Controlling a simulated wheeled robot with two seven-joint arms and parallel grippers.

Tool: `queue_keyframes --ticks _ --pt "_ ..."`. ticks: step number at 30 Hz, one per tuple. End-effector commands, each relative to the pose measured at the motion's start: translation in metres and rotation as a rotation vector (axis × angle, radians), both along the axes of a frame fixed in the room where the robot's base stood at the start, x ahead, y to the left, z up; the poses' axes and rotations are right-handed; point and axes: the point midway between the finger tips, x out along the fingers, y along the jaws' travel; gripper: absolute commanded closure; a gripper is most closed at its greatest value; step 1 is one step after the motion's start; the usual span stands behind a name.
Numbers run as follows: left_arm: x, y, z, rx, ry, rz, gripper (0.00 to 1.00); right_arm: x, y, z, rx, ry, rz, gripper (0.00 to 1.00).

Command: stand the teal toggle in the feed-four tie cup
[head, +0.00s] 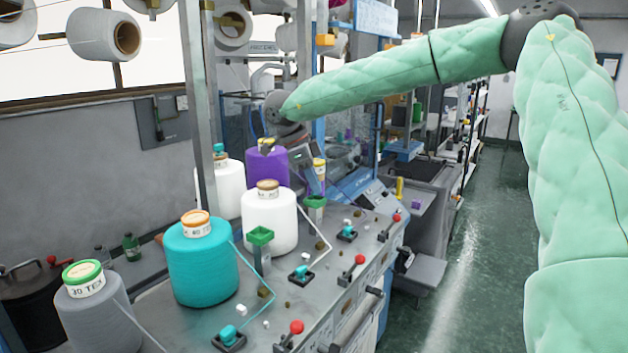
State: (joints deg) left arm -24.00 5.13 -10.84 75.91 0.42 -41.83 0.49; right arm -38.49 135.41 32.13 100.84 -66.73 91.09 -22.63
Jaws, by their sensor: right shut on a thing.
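My right gripper (268,138) is at the far end of my right arm, over the yellow-capped top of a purple yarn cone (267,165). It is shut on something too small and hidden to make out. Small teal pieces stand in dark square holders on the machine's grey top: one in front (228,332), one in the middle (302,271) and one farther back (347,231). I cannot tell which is the toggle, or which holder is the feed-four tie cup. My left gripper is not in view.
A teal cone (202,262), a white cone (269,222) and a grey cone (98,310) stand on the left. Green square funnels (260,236) rise on posts. Red-knobbed levers (296,327) line the front edge. A metal upright (198,110) stands left of the gripper.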

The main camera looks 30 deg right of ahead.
Motion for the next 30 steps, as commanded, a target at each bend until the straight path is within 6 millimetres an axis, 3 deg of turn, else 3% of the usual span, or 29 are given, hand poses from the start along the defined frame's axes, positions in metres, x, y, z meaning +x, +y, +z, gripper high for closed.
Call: queue_keyframes --ticks 30 --pt "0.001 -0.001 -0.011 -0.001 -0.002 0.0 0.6 0.0 0.0 -0.013 0.0 0.0 0.0 0.97"
